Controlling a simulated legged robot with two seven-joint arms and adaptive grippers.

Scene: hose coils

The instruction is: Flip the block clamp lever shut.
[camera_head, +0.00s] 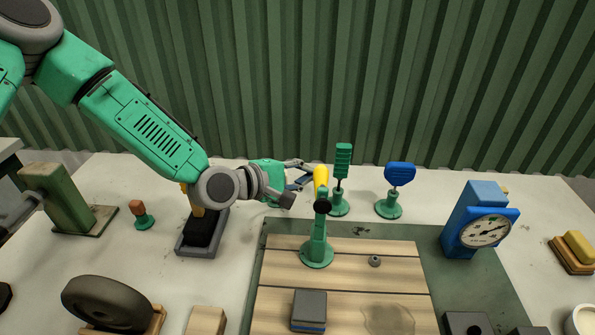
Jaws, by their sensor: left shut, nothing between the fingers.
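A green clamp (318,245) stands on a round foot at the back of the slatted wooden board. Its lever points up and ends in a yellow grip (320,178), with a dark round part just below it. A grey block with a blue lower band (308,308) lies on the board in front of the clamp, apart from it. My left gripper (305,174) comes in from the left, with its fingertips right beside the yellow grip. The fingers are shut with nothing held; whether they touch the grip I cannot tell. My right gripper is out of view.
Green (342,160) and blue (400,174) handled tools stand upright behind the board. A blue dial gauge (482,225) stands at right. A dark block in a grey tray (184,246) and a dark wheel (112,303) are at left. The board's middle right is mostly clear.

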